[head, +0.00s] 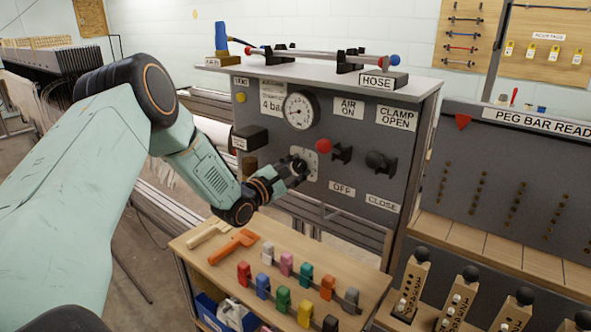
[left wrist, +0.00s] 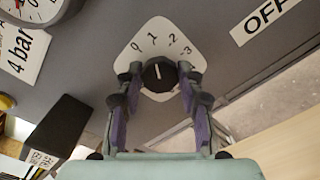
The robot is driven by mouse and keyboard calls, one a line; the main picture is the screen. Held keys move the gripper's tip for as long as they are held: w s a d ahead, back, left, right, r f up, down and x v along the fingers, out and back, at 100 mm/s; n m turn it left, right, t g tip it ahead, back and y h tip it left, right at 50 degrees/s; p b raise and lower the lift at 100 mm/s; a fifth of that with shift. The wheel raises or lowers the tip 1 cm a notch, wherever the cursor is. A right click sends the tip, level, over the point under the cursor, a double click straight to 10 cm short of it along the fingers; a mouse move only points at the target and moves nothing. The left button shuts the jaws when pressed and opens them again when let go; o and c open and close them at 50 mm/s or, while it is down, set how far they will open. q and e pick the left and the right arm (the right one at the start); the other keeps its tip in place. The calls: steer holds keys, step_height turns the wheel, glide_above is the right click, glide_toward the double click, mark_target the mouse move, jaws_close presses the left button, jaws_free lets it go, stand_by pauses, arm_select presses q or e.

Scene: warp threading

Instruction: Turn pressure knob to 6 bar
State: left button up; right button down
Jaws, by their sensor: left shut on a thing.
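The pressure knob (left wrist: 158,75) is black and round with a white pointer line. It sits on a pale dial plate (left wrist: 150,40) marked 0, 1, 2 and 3. In the head view the gripper partly covers the plate (head: 311,160). A round white pressure gauge (head: 300,111) is above; its reading is too small to tell. My right gripper is not in view.
Below, a wooden table (head: 215,262) holds colored clips and an orange tool (head: 233,246).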

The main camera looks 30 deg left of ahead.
arm_select(q)
steer(key=shift+f, duration=0.1)
steer(key=c, duration=0.4)
